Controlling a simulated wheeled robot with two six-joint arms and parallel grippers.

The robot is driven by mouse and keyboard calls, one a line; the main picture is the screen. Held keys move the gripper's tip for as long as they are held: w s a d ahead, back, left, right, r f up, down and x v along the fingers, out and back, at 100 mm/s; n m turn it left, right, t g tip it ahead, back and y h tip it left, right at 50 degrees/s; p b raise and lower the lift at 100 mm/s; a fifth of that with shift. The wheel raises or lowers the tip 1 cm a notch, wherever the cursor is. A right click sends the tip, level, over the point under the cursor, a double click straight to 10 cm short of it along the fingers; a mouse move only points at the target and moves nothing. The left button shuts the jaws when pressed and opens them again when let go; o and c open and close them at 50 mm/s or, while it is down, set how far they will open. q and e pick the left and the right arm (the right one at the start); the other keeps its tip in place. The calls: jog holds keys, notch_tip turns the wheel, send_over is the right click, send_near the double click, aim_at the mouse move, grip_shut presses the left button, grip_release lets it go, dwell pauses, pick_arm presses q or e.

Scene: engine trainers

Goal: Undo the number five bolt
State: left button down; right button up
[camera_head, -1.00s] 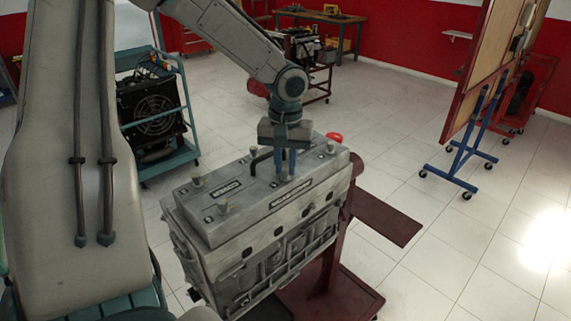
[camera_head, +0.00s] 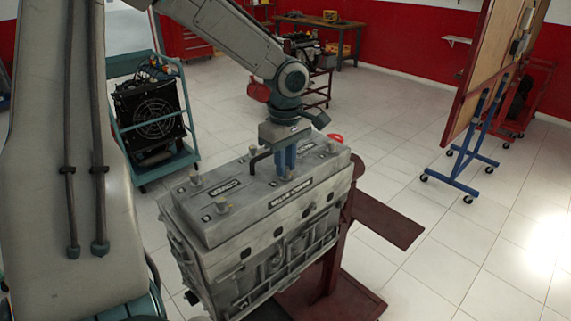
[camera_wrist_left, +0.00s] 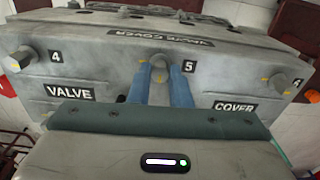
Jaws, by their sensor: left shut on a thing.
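The grey valve cover (camera_head: 262,190) lies on top of the engine block (camera_head: 262,260). In the left wrist view, the number five bolt (camera_wrist_left: 159,62) stands beside the printed 5, between the two blue fingers of my left gripper (camera_wrist_left: 160,80). The left gripper also shows in the head view (camera_head: 286,172), pointing down at the cover's middle, shut on that bolt. Bolt four (camera_wrist_left: 22,58) is at the left and bolt six (camera_wrist_left: 298,78) at the right. My right gripper is not in view.
A black bent handle (camera_head: 260,158) rises from the cover beside the gripper. A red stand (camera_head: 345,290) carries the engine. A teal cart (camera_head: 150,125) stands at the left and a board on a blue wheeled frame (camera_head: 465,150) at the right.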

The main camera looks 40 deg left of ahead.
pick_arm(q)
jog(key=n+b, duration=0.1)
jog(key=n, duration=0.4)
jog(key=shift+n+b, duration=0.3)
jog(key=n+b, duration=0.1)
jog(key=n, duration=0.3)
jog(key=shift+f+n+b, duration=0.1)
jog(key=shift+n+b, duration=0.5)
jog(key=shift+n, duration=0.1)
jog(key=n+b, duration=0.3)
jog(key=b, duration=0.1)
jog(key=shift+f, duration=0.1)
jog(key=shift+n+b, duration=0.3)
jog(key=shift+b, duration=0.4)
jog(key=shift+r, duration=0.25)
